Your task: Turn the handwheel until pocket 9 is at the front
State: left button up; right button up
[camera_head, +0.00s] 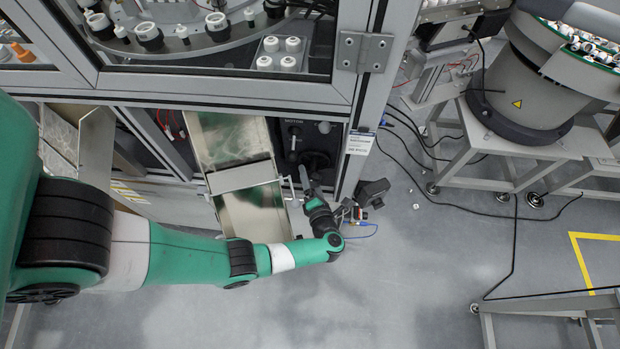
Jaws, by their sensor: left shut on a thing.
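The handwheel (316,158) is a dark wheel low in the machine's opening, just right of the motor knob and partly hidden by my wrist. My left arm reaches in from the left, and my left gripper (304,178) is at the handwheel's near edge. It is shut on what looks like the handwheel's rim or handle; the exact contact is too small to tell. The rotary dial (190,48), with black and white parts in its pockets, shows behind the window at the top. Pocket numbers cannot be read. My right gripper is out of view.
A metal chute (252,212) slopes down left of my left gripper. The cabinet post (364,130) stands close on the right. A bowl feeder (530,85) on a stand is at the upper right, with cables on the floor. The floor at lower centre is clear.

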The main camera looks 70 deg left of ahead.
pick_arm(q)
jog(key=m+y+b, duration=0.1)
jog(key=m+b, duration=0.1)
jog(key=m, duration=0.1)
jog(key=shift+g+y+b, duration=0.3)
jog(key=shift+g+b, duration=0.05)
jog(key=shift+g, duration=0.05)
jog(key=shift+r+m+y+b, duration=0.1)
jog(key=shift+m+y+b, duration=0.4)
jog(key=shift+m, duration=0.6)
jog(key=shift+r, duration=0.1)
jog(key=o, duration=1.2)
jog(key=shift+c, duration=0.2)
jog(key=shift+d, duration=0.15)
jog(key=d+b, duration=0.1)
jog(key=d, duration=1)
jog(key=shift+s+d+b, duration=0.2)
jog(key=shift+s+b, duration=0.15)
jog(key=shift+s, duration=0.05)
